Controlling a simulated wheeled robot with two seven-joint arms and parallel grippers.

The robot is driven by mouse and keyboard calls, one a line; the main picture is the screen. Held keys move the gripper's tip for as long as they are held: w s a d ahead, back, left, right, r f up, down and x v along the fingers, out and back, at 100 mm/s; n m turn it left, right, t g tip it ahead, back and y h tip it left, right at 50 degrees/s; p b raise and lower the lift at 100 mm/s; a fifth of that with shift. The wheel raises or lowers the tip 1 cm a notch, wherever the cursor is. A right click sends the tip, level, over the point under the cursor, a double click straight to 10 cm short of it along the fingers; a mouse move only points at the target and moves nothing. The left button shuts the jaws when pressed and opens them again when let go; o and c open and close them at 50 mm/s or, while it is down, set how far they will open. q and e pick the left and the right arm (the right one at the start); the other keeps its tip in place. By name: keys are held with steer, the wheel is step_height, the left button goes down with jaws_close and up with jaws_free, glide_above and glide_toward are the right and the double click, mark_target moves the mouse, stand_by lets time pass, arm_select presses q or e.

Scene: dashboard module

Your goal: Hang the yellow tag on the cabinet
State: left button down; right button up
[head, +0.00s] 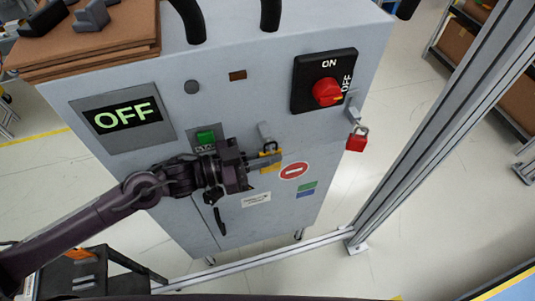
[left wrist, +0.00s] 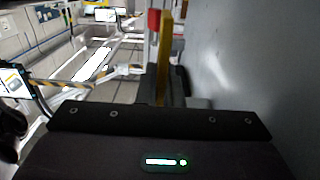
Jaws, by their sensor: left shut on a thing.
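The grey cabinet (head: 240,90) stands in front of me with its front face toward me. My left gripper (head: 268,163) is shut on the yellow tag (head: 270,154) close to the cabinet front, just below a small grey hook (head: 265,131). The fingers partly hide the tag. In the left wrist view the yellow tag (left wrist: 166,45) shows edge-on and upright, beside the cabinet's grey face (left wrist: 240,60). I cannot tell whether the tag touches the hook. My right gripper is not in view.
A red padlock (head: 356,139) hangs at the cabinet's right edge. The rotary switch (head: 326,90) is above it to the left. An OFF display (head: 122,117) and a green button (head: 205,136) are on the left. A metal post (head: 425,130) stands at the right.

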arm_select(q)
steer(key=c, duration=1.5)
jaws_free()
steer(key=shift+a, duration=0.1)
steer(key=shift+s+a+f, duration=0.1)
steer(key=shift+a+f, duration=0.05)
steer(key=shift+a, duration=0.15)
steer(key=b+v, duration=0.2)
steer(key=v, duration=0.5)
